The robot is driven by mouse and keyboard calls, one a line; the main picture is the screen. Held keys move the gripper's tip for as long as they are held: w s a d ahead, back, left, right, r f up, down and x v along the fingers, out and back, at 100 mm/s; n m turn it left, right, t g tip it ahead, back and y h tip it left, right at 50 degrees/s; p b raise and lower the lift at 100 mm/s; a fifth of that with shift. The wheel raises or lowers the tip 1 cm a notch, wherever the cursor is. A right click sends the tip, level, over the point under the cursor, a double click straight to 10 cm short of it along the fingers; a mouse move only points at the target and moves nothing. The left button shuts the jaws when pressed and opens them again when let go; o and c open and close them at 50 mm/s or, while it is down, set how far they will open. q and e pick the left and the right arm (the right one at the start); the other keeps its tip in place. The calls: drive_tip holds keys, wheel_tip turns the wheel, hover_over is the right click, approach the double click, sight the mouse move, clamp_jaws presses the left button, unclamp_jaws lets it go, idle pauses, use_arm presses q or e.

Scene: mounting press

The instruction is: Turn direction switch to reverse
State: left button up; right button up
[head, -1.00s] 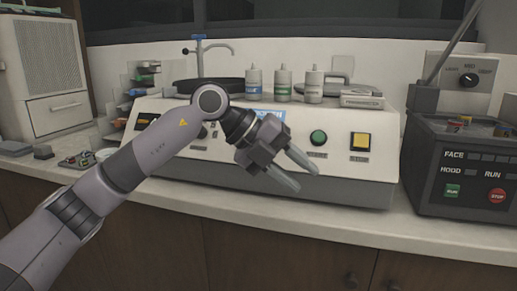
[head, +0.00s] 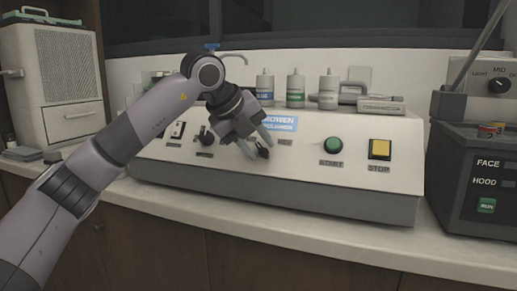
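The polisher console (head: 300,178) is a white, sloped panel with a grey base on the counter. A small black switch (head: 263,153) sits on its front at the tips of my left gripper (head: 259,148). The gripper's two grey fingers are spread apart, one to each side of the switch or just in front of it; contact cannot be told. Another black knob (head: 205,138) is further left on the panel. The labels are too small to read, so which control is the direction switch, and its setting, cannot be told. My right gripper is out of view.
A green START button (head: 333,145) and a yellow STOP button (head: 380,149) are to the right. Several bottles (head: 295,88) stand behind the panel. A dark machine (head: 475,180) stands at the right. The counter front (head: 330,232) is clear.

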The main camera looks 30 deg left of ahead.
use_arm(q)
drive_tip(key=shift+w+d+f, duration=0.1)
drive_tip(key=shift+w+f, duration=0.2)
drive_tip(key=shift+f, duration=0.1)
clamp_jaws()
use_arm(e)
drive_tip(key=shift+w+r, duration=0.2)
